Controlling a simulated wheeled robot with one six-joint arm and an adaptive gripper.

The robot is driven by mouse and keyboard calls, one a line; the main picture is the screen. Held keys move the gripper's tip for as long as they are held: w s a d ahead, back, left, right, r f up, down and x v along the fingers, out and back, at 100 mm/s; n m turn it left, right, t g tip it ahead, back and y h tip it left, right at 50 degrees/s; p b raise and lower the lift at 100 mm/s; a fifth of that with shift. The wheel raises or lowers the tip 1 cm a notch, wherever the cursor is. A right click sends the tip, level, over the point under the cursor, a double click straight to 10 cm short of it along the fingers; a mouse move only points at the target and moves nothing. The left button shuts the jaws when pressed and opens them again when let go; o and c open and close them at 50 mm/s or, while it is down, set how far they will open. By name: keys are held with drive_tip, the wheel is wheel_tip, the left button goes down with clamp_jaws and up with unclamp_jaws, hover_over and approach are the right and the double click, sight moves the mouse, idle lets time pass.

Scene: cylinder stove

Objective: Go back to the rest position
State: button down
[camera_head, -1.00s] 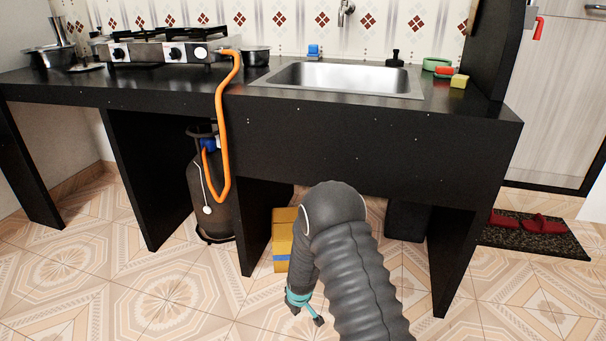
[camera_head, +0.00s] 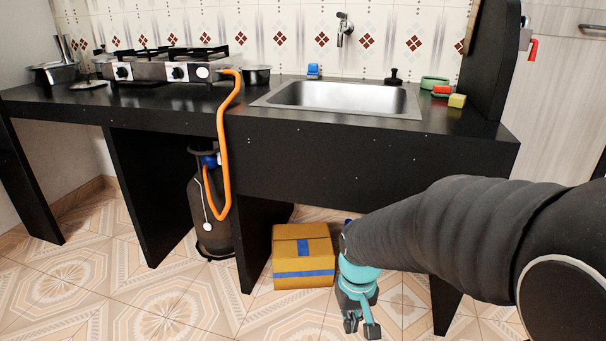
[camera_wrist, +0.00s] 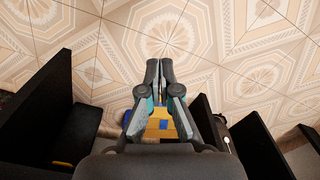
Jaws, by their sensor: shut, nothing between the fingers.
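My gripper (camera_head: 362,329) hangs low at the end of my arm, in front of the counter's right half and pointing down at the tiled floor. In the wrist view my gripper (camera_wrist: 160,66) has its two fingers together with nothing between them. A yellow-brown box with blue tape (camera_head: 303,268) stands on the floor under the counter, just left of my gripper. Part of the box (camera_wrist: 160,127) also shows behind the fingers in the wrist view.
The black counter (camera_head: 370,150) holds a stove (camera_head: 165,68) at left and a steel sink (camera_head: 340,97). A gas cylinder (camera_head: 208,205) stands beneath, joined by an orange hose (camera_head: 222,140). Black panels (camera_head: 262,235) flank the box. Tiled floor at the left front is clear.

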drive_tip(key=s+d+r+m+t+p, duration=0.1)
drive_tip(key=s+d+r+t, duration=0.1)
drive_tip(key=s+r, duration=0.3)
drive_tip(key=s+d+r+m+t, duration=0.1)
drive_tip(key=s+d+r+t, duration=0.2)
drive_tip(key=s+r, duration=0.3)
wheel_tip(320, 180, up, 6)
drive_tip(key=shift+s+d+f+p, duration=0.1)
drive_tip(key=shift+s+d+p, duration=0.1)
drive_tip(key=shift+d+p, duration=0.2)
